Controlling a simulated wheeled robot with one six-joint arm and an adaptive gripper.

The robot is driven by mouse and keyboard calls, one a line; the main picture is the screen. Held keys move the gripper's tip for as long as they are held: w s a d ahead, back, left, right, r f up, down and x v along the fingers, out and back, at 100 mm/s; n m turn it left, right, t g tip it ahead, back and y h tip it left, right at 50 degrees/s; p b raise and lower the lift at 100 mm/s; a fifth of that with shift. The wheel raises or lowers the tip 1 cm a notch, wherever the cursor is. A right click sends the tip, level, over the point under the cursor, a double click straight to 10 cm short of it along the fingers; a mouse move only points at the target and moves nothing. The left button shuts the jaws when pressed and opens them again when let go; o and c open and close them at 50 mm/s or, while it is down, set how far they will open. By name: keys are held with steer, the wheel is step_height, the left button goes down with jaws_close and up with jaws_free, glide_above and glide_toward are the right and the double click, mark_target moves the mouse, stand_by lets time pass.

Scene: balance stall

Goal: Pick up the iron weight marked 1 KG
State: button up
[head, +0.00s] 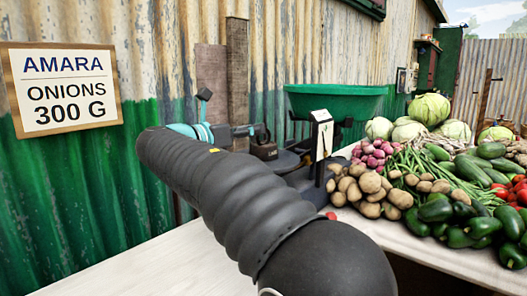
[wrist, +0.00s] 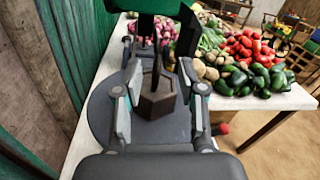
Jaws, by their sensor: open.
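A dark brown iron weight (wrist: 157,104) with a hexagonal body and an upright handle stands on a round grey plate (wrist: 102,112). It also shows in the head view (head: 264,151), where the small marking on its side is too small to read surely. My gripper (wrist: 160,72) is open, with one finger on each side of the weight. I cannot tell whether either finger touches it. In the head view my dark arm hides the lower parts of the scale and part of the plate.
The scale carries a green pan (head: 335,100) behind the weight, with a white-faced post (head: 321,137) to its right. Potatoes (head: 368,190), onions and other vegetables crowd the right side. A corrugated wall with a sign (head: 65,88) stands at left. The table's near left is clear.

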mark_target(264, 143)
steer(key=shift+f+x, duration=0.15)
steer(key=shift+x, duration=1.2)
steer(key=shift+f+x, duration=0.15)
steer(key=shift+x, duration=1.15)
steer(key=shift+a, duration=0.15)
jaws_close()
steer(key=shift+r, duration=0.15)
